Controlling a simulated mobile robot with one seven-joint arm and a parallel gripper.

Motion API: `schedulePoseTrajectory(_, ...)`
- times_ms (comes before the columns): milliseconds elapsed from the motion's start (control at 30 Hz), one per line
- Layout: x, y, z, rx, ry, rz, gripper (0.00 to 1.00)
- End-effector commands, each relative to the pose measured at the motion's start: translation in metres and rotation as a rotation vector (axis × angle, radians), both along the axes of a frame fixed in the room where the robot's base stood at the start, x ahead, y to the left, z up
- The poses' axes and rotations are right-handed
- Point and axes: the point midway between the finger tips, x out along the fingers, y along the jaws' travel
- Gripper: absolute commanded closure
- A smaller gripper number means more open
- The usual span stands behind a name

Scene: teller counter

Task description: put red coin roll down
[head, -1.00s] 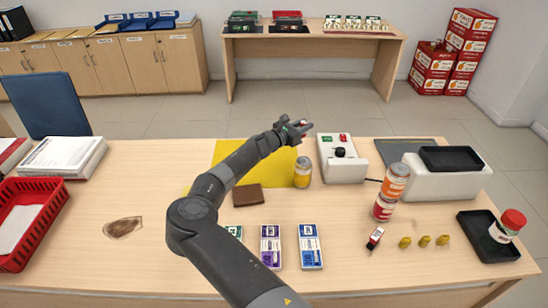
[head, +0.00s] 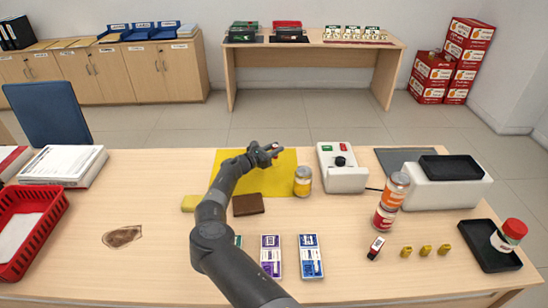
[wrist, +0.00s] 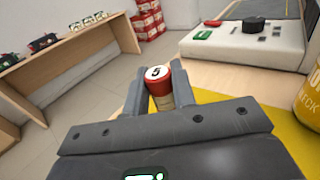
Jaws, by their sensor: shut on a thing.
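My gripper (head: 274,150) is over the back part of the yellow mat (head: 284,183). In the wrist view my gripper (wrist: 157,85) is shut on the red coin roll (wrist: 160,88), which has a white end marked 5. In the head view only a small bit of the red roll shows at the fingertips. The roll appears held above the mat; the exact gap cannot be told. The mat also shows in the wrist view (wrist: 232,108) beyond the fingers.
A yellow-labelled jar (head: 303,181) stands at the mat's right edge. A white device (head: 342,178) with a black knob is right of it. A brown wallet (head: 248,205) lies at the mat's front edge. Stacked cans (head: 390,201) stand farther right. The mat's right middle is clear.

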Motion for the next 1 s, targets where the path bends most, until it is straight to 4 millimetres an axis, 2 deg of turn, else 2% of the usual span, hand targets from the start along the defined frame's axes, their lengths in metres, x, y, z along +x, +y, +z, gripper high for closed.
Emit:
schedulePoseTrajectory(167,0.001,0.004,-0.006,-0.001,0.001,0.001,1.00)
schedulePoseTrajectory(433,0.001,0.003,-0.040,-0.001,0.000,0.001,1.00)
schedulePoseTrajectory(767,0.001,0.003,-0.043,0.000,0.000,0.001,1.00)
schedulePoseTrajectory(800,0.001,0.003,-0.044,0.001,0.001,0.001,0.76)
schedulePoseTrajectory(1000,0.001,0.003,-0.044,0.001,0.001,0.001,0.59)
